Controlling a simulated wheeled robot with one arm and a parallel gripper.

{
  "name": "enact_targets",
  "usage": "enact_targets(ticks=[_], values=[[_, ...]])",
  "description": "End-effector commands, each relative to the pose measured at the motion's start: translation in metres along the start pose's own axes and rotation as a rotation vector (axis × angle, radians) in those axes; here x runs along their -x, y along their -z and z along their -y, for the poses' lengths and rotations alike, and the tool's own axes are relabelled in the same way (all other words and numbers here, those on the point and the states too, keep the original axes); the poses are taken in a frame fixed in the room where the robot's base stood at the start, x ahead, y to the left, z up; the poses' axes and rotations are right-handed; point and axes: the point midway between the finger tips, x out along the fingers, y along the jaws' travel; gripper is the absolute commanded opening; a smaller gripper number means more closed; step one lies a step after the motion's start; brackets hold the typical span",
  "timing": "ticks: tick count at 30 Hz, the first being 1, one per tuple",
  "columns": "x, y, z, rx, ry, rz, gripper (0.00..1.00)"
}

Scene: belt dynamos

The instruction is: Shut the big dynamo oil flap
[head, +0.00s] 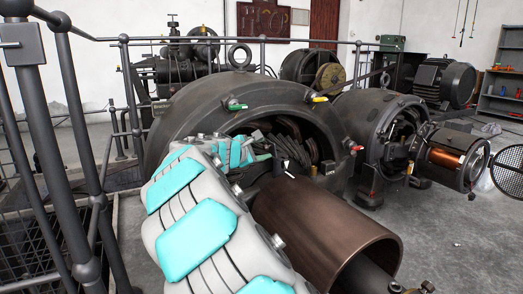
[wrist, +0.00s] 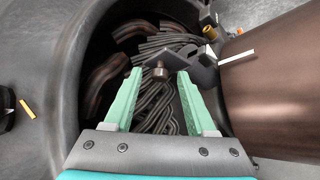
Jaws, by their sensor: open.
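The big dynamo (head: 215,100) is a dark round housing with a lifting ring on top and an open front showing windings inside. A dark angled plate (wrist: 200,72) with a bolt-like knob stands at the opening in the wrist view; it may be the oil flap, but I cannot tell for sure. My gripper (wrist: 159,76) is open, its two green fingers pointing into the opening. The knob shows between the fingertips; I cannot tell whether they touch it. In the head view my gripper (head: 262,150) is partly hidden by my arm.
A brown cylinder (head: 325,225) lies in front of the big dynamo, right of my arm. A smaller dynamo (head: 375,125) with a copper drum (head: 455,155) stands to the right. Dark railings (head: 55,120) run along the left. Grey floor (head: 450,235) is open at the lower right.

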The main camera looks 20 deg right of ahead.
Motion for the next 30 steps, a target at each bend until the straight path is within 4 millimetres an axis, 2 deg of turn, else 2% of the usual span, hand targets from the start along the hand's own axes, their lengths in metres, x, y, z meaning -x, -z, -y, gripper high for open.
enact_targets(ticks=[5,20,30], values=[[0.0001,-0.0001,0.0,0.0,0.0,0.0,0.56],[0.0002,0.0,0.0,-0.001,0.0,0.0,0.01],[0.0003,-0.0001,0.0,-0.001,0.001,-0.001,0.0]])
